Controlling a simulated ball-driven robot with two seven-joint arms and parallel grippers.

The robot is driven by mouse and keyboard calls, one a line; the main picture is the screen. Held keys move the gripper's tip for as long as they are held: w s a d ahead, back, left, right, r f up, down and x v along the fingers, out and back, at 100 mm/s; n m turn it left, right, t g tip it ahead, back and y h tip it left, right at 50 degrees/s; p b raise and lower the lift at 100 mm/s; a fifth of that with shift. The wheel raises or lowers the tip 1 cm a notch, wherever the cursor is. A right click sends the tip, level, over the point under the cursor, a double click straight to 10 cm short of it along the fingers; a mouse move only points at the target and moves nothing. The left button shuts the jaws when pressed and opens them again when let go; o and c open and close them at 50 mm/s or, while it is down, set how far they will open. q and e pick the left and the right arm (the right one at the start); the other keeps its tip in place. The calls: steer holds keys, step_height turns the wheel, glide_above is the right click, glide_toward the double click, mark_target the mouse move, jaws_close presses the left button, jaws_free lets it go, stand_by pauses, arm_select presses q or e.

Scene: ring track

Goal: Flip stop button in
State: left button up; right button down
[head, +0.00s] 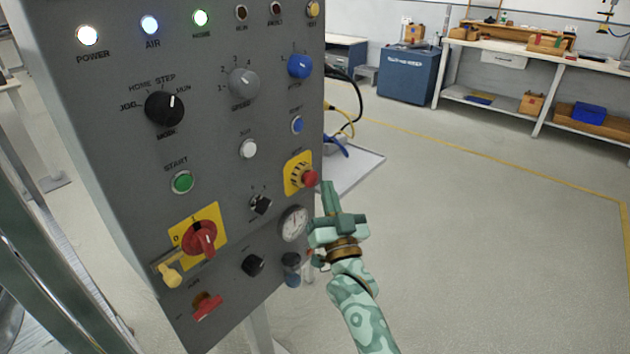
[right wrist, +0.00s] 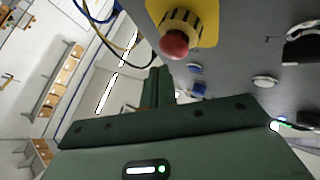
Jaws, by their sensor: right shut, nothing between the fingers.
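The stop button (head: 309,179) is a red mushroom head on a yellow plate (head: 292,176) at the right edge of the grey control panel (head: 105,150). In the right wrist view the red button (right wrist: 174,43) stands out from its yellow and black collar, near the top. My right gripper (head: 328,186) is shut and empty. In the head view its fingertips appear just right of the button; in the right wrist view the fingers (right wrist: 158,82) are apart from it. My left gripper is not in view.
Close by on the panel are a pressure gauge (head: 293,224), a white button (head: 248,148), a small black knob (head: 261,204) and a red rotary switch (head: 200,238) on yellow. Dark hoses (head: 347,88) hang behind the panel. The floor (head: 470,230) to the right is clear.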

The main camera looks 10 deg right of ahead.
steer(key=shift+w, duration=0.1)
stand_by(0.3)
steer(key=shift+w+a, duration=0.25)
steer(key=shift+w+a+b, duration=0.3)
steer(key=shift+w+a, duration=0.05)
steer(key=shift+w, duration=0.05)
stand_by(0.9)
steer(key=shift+s, duration=0.1)
steer(key=shift+s+d+p, duration=0.55)
steer(key=shift+s+p, duration=0.1)
steer(key=shift+p, duration=0.05)
